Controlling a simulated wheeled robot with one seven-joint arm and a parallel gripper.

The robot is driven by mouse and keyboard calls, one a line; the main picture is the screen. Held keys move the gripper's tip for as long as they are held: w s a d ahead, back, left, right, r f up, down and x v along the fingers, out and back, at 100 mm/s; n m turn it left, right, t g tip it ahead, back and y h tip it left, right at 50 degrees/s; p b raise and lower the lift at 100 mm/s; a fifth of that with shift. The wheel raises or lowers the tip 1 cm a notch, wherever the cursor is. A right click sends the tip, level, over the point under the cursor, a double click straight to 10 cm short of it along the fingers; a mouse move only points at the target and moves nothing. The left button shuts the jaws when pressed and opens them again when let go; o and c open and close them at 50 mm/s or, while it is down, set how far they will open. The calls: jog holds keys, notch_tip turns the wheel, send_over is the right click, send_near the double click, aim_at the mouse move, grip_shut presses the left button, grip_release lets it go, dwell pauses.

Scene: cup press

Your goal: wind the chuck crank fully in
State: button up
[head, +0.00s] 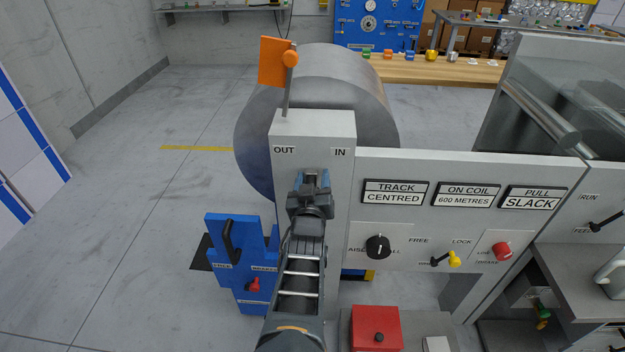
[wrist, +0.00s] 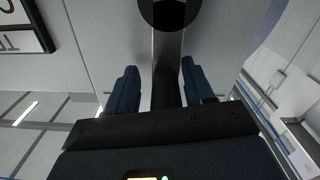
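The chuck crank shows in the wrist view as a grey metal arm (wrist: 167,48) running down from a dark round hub (wrist: 168,12). A black grip (wrist: 165,88) is at the near end of the arm. My gripper (wrist: 160,85) has its two dark blue fingers on either side of the grip, with a visible gap at least on the left, so it looks open around it. In the head view my gripper (head: 311,190) is in front of the grey post (head: 300,130) marked OUT at left and IN at right. It hides most of the crank there.
A large grey roll (head: 330,75) stands behind the post, with an orange flag and knob (head: 276,62) above it. A panel (head: 455,165) with signs, a black dial (head: 377,246) and a yellow-tipped lever (head: 453,259) is at right. A blue stand (head: 238,250) is at left. Open floor lies further left.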

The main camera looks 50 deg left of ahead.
jog(key=shift+s+r, duration=0.1)
jog(key=shift+s, duration=0.05)
jog(key=shift+s+p, duration=0.15)
jog(key=shift+p, duration=0.3)
jog(key=shift+s+d+r+p, duration=0.2)
jog(key=shift+s+d+p, duration=0.25)
jog(key=shift+p, duration=0.55)
jog(key=p+v, duration=0.3)
jog(key=v, duration=0.3)
jog(key=shift+d+f, duration=0.2)
jog(key=shift+f, duration=0.1)
jog(key=shift+w, duration=0.1)
